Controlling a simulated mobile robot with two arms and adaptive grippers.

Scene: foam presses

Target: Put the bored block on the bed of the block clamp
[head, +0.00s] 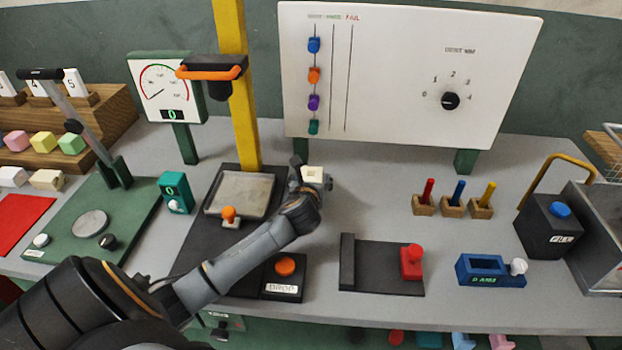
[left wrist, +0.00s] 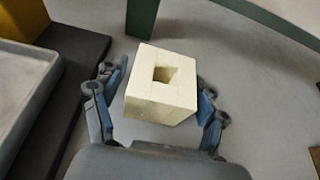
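The bored block (head: 313,174) is cream, with a square hole in its upper face. It sits between the fingers of my left gripper (head: 311,182), right of the pale tray. In the left wrist view the block (left wrist: 162,84) fills the space between the two fingers of the left gripper (left wrist: 158,95), which look closed on its sides. I cannot tell how high it is above the table. What looks like the block clamp (head: 382,270) is a black bed with an upright plate at its left and a red knob at its right. Its bed is empty. My right gripper is not in view.
The yellow post (head: 238,90) and pale tray (head: 240,194) stand left of the gripper. A white board (head: 400,75) rises behind. Small pegs in wooden holders (head: 452,206) and a blue fixture (head: 490,270) lie to the right. The grey table between block and clamp is clear.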

